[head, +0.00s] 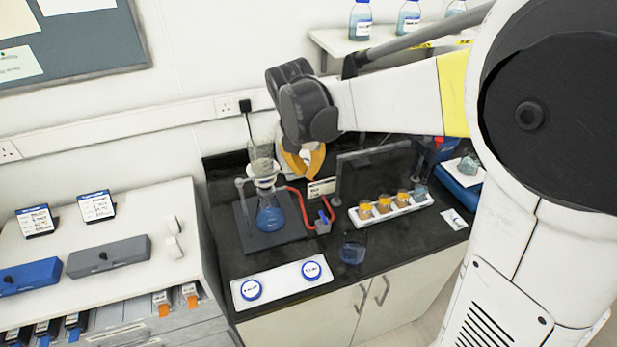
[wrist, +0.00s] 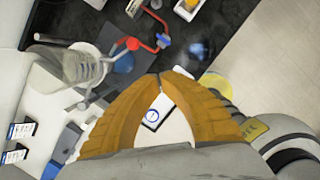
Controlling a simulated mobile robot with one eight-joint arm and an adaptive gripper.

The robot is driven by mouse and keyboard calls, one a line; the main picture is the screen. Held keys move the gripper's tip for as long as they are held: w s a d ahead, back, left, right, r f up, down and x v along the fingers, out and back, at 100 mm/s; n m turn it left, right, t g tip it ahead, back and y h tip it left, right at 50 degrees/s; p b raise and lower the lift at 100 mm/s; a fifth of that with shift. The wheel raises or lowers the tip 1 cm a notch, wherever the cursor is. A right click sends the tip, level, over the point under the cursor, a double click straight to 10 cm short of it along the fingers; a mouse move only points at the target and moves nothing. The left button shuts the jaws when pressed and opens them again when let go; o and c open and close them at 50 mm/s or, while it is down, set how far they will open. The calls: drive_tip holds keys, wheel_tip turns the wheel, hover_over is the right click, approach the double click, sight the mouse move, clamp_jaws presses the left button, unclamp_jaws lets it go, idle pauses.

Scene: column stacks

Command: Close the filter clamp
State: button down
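The filter set-up stands at the back left of the black bench. Its flask (head: 270,215) holds blue liquid, with a clear funnel (head: 262,150) upright above it. A pale clamp (head: 265,182) sits around the joint between them; I cannot tell whether it is open or shut. In the wrist view the ribbed funnel (wrist: 78,66) is left of my fingers and the blue flask (wrist: 124,63) lies beyond them. My gripper (head: 301,162), with orange fingers, hangs just right of the funnel, apart from it. In the wrist view its fingertips (wrist: 161,76) meet, with nothing held.
A red hose (head: 303,212) runs from the flask to a blue-handled valve (head: 323,222). A rack of amber-topped jars (head: 383,208), a beaker (head: 352,250) and a white tray with two blue-rimmed discs (head: 283,283) stand nearby. A grey bar frame (head: 338,178) rises right of my gripper.

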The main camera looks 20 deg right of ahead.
drive_tip(key=v, duration=0.4)
drive_tip(key=shift+s+d, duration=0.2)
drive_tip(key=shift+d, duration=0.15)
drive_tip(key=s+a+f+m+t+y+b, duration=0.1)
drive_tip(key=s+f+m+t+b, duration=0.4)
drive_tip(key=s+f+m+b, duration=1.2)
drive_tip(key=m+y, duration=0.1)
drive_tip(key=m, duration=0.9)
drive_tip(key=shift+s+a+f, duration=0.2)
drive_tip(key=shift+s+f, duration=0.1)
drive_tip(key=shift+s, duration=0.1)
